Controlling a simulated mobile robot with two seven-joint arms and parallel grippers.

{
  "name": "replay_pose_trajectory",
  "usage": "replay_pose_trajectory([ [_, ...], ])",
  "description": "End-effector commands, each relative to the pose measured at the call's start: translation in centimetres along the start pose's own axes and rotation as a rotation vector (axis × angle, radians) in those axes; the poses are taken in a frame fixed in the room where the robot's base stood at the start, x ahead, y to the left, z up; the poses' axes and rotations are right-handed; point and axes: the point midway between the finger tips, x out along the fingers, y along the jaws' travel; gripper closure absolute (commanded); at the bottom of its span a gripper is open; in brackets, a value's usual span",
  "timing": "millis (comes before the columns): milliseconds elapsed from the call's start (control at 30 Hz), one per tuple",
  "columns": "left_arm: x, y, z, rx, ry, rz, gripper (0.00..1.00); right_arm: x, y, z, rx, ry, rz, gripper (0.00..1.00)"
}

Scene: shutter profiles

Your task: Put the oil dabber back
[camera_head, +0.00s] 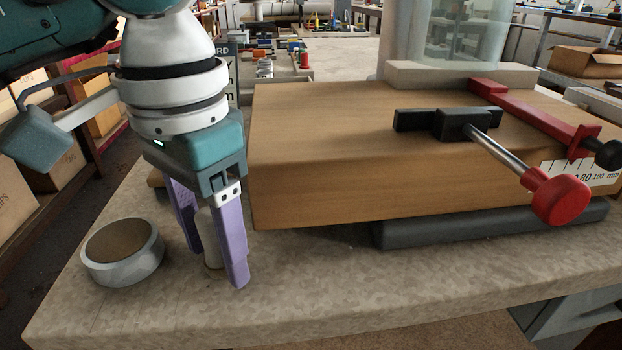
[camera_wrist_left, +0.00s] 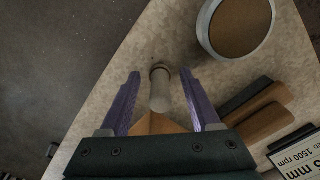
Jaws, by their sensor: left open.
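A pale, slim cylinder (camera_head: 209,240), which looks like the oil dabber, stands on the table between the fingers of my left gripper (camera_head: 216,262). In the left wrist view the pale cylinder (camera_wrist_left: 160,94) lies between the two purple fingers (camera_wrist_left: 160,76), with gaps on both sides. My left gripper is open and points down around it. In the head view the right finger partly hides the cylinder. A round grey tin (camera_head: 122,268) with a brown top sits to the left of the gripper; it also shows in the left wrist view (camera_wrist_left: 208,29). My right gripper is not in view.
A large wooden block (camera_head: 330,165) stands close to the right of the gripper. A red-handled clamp (camera_head: 555,195) is on it. Wooden-handled pieces (camera_wrist_left: 262,112) and a sign (camera_wrist_left: 298,156) lie near the gripper. The table's front strip (camera_head: 300,300) is clear.

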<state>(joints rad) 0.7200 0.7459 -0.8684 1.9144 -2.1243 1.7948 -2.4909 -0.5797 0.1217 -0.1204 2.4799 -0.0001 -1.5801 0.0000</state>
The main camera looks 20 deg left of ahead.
Motion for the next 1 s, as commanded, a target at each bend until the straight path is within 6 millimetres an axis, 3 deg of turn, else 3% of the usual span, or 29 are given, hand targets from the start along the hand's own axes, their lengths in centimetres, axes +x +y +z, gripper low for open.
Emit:
replay_pose_trajectory([
  [233, -0.9, 0.0, -0.1, 0.0, 0.002, 0.0, 0.36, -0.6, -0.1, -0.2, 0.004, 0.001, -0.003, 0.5],
  [700, -10.6, 0.0, -0.1, 0.0, 0.005, -0.002, 0.36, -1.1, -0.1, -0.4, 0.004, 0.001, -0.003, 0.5],
  [1000, -12.3, 0.0, 0.0, -0.001, -0.001, 0.0, 0.36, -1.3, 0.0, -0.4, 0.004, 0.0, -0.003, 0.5],
])
